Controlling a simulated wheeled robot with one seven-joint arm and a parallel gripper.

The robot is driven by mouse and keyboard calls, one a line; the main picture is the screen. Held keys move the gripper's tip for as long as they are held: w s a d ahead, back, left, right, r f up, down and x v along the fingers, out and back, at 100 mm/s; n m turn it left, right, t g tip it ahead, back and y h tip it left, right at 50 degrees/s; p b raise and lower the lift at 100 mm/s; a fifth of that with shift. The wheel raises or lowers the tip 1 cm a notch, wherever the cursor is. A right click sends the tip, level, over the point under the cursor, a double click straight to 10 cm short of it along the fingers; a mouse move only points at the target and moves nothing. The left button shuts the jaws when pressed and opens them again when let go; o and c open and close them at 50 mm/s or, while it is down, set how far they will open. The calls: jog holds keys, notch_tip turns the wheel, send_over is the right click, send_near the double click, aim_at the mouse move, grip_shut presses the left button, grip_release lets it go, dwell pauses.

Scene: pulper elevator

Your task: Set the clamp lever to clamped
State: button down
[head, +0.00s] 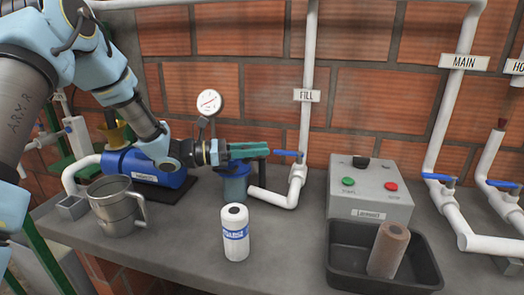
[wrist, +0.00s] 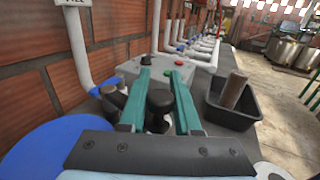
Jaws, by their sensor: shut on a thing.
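My gripper (head: 262,150) reaches to the right over the blue filter housing (head: 236,186) on the bench, with its teal fingers level. In the wrist view my gripper (wrist: 159,68) has its fingers on either side of a black round-topped knob (wrist: 160,101). It is shut on this knob, which looks like the end of the clamp lever. The rest of the lever is hidden by the fingers and palm, so its setting cannot be told.
A white filter cartridge (head: 236,236) stands in front of the housing. A metal jug (head: 115,208) is at left. A control box (head: 368,190) and a black tray (head: 345,262) with a brown cartridge (head: 389,250) are at right. The FILL pipe (head: 306,125) rises close behind.

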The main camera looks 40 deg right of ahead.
jog(key=shift+w+a+r+m+g+y, duration=0.15)
jog(key=shift+w+m+g+y, duration=0.15)
jog(key=shift+m+g, duration=0.2)
jog(key=shift+w+a+f+m+g+y, duration=0.1)
jog(key=shift+w+m+g+y, duration=0.1)
jog(key=shift+m+g+y, duration=0.25)
jog(key=c, duration=0.6)
grip_release()
jog(key=shift+a, duration=0.1)
jog(key=b+v, duration=0.3)
jog(key=v, duration=0.7)
jog(key=shift+w+a, duration=0.2)
jog(key=shift+w, duration=0.15)
